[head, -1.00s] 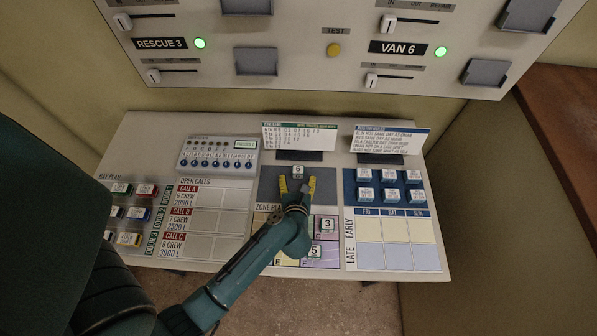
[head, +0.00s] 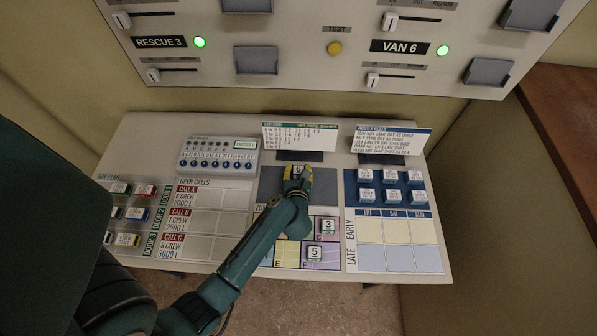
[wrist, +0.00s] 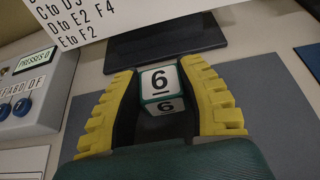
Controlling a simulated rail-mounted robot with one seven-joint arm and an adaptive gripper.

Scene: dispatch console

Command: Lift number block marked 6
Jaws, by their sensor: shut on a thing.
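The number block marked 6 (wrist: 160,84) is a white cube with dark green edges. In the wrist view it sits between the yellow-padded fingers of my gripper (wrist: 165,97), which is shut on it. In the head view my gripper (head: 298,173) is at the upper part of the dark grey pad (head: 270,186), and its fingers mostly hide the block. I cannot tell whether the block touches the pad or is slightly above it.
Blocks 3 (head: 327,227) and 5 (head: 314,253) stand on the zone plan below. A standing zone card (head: 300,136) is just behind my gripper. Several white blocks sit on a blue pad (head: 398,206) at right. A switch box (head: 218,155) stands at left.

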